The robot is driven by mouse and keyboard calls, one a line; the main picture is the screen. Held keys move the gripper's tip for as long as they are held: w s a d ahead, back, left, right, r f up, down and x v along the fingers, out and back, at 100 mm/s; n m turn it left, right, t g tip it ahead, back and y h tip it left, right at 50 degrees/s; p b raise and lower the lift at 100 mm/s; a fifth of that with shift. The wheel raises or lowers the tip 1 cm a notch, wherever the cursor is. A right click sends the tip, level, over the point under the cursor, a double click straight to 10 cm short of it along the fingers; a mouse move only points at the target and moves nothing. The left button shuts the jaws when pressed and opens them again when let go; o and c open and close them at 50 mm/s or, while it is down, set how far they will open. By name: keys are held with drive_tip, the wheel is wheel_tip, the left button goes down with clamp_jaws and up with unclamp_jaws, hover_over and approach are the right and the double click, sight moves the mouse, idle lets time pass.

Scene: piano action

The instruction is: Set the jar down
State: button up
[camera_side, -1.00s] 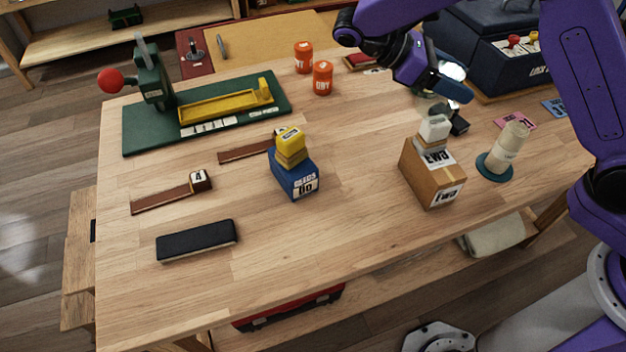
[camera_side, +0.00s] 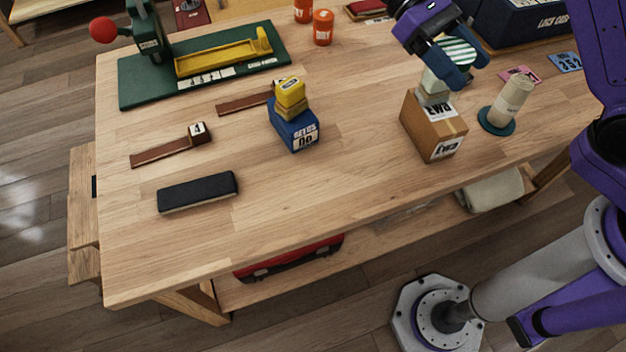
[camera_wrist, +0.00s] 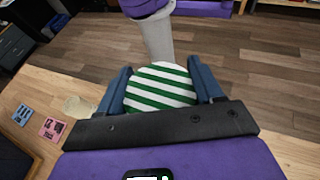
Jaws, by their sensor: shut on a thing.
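My gripper (camera_side: 447,76) is shut on a jar with a green-and-white striped lid (camera_side: 459,51). The lid also shows between the two blue fingers in the wrist view (camera_wrist: 160,87). The fingers hide much of the jar's body. In the side view the jar is right above a small pale stack (camera_side: 433,97) on a brown box (camera_side: 434,130) with white labels. I cannot tell whether the jar touches that stack.
A pale cylinder on a teal disc (camera_side: 497,126) stands close right of the brown box. A blue box (camera_side: 295,130) with yellow blocks (camera_side: 291,93) stands left. A black-topped block (camera_side: 197,192) lies front left. The table's front middle is clear.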

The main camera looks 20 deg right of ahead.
drive_tip(key=s+a+r+m+t+y, duration=0.3)
drive_tip(key=s+a+r+m+y, duration=0.2)
drive_tip(key=a+m+y, duration=0.3)
drive_tip(key=s+a+r+m+t+y, duration=0.3)
drive_tip(key=s+a+r+m+y, duration=0.25)
drive_tip(key=m+y, duration=0.35)
wheel_tip(320, 180, down, 18)
drive_tip(key=w, duration=0.1)
drive_tip(key=shift+g, duration=0.3)
drive_tip(key=shift+w+a+f, duration=1.4)
drive_tip(key=shift+a+f, duration=0.55)
drive_tip(key=shift+f, duration=0.25)
drive_tip(key=shift+w+a+f, duration=1.4)
drive_tip(key=shift+a+f, duration=0.55)
drive_tip(key=shift+f, duration=0.3)
drive_tip(key=shift+w+a+f, duration=1.4)
drive_tip(key=shift+a+f, duration=0.55)
drive_tip(key=shift+f, duration=0.25)
drive_tip(key=o, duration=1.3)
drive_tip(key=shift+f, duration=0.1)
